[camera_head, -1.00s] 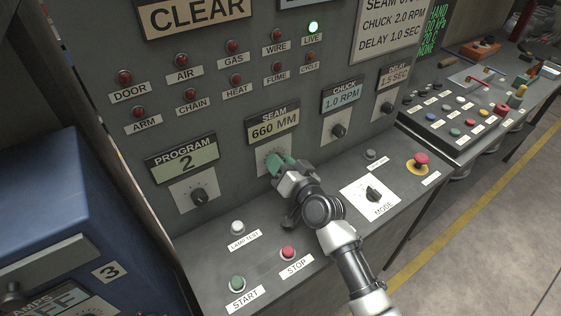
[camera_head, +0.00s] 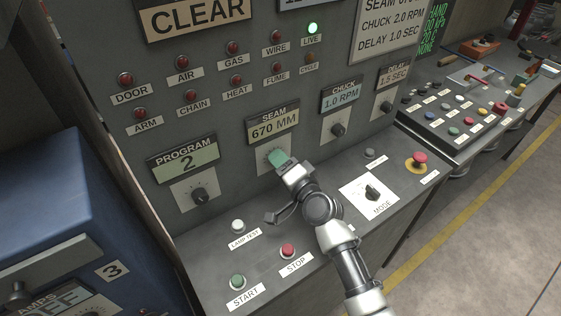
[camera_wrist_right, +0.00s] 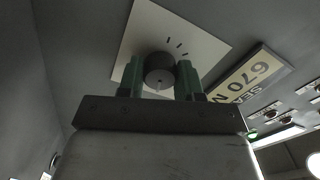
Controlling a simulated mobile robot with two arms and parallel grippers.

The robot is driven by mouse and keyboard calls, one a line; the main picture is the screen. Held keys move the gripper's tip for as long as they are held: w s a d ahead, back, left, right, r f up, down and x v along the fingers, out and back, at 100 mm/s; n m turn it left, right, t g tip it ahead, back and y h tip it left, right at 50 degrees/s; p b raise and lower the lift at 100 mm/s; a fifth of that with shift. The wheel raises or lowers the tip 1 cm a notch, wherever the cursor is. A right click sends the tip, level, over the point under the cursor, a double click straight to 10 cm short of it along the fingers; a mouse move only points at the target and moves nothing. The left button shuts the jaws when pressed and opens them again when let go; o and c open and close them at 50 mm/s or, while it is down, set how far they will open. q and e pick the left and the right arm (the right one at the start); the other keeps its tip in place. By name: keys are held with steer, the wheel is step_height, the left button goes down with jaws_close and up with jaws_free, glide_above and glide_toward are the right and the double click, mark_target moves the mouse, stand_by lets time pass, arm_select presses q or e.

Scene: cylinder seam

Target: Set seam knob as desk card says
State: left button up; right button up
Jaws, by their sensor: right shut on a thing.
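The seam knob is a dark round knob (camera_wrist_right: 160,70) on a white dial plate (camera_wrist_right: 190,30), seen in the right wrist view between my green fingertips. My right gripper (camera_head: 279,158) is shut on it, one finger on each side; in the head view the fingers hide the knob. The seam display (camera_head: 272,128) above it reads 670 MM. The desk card (camera_head: 391,27) at the top right shows CHUCK 2.0 RPM and DELAY 1.0 SEC; its SEAM line is cut off by the frame's top edge. My left gripper is not in view.
The program knob (camera_head: 199,195) is to the left, with display 2. The chuck knob (camera_head: 338,130) and delay knob (camera_head: 386,107) are to the right. Below, the desk carries the mode switch (camera_head: 372,193), start button (camera_head: 237,282), stop button (camera_head: 288,251) and a red mushroom button (camera_head: 420,159).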

stand_by(0.4)
steer(key=o, duration=0.9)
steer(key=b+v, duration=0.1)
steer(key=v, duration=1)
steer(key=shift+w, duration=0.1)
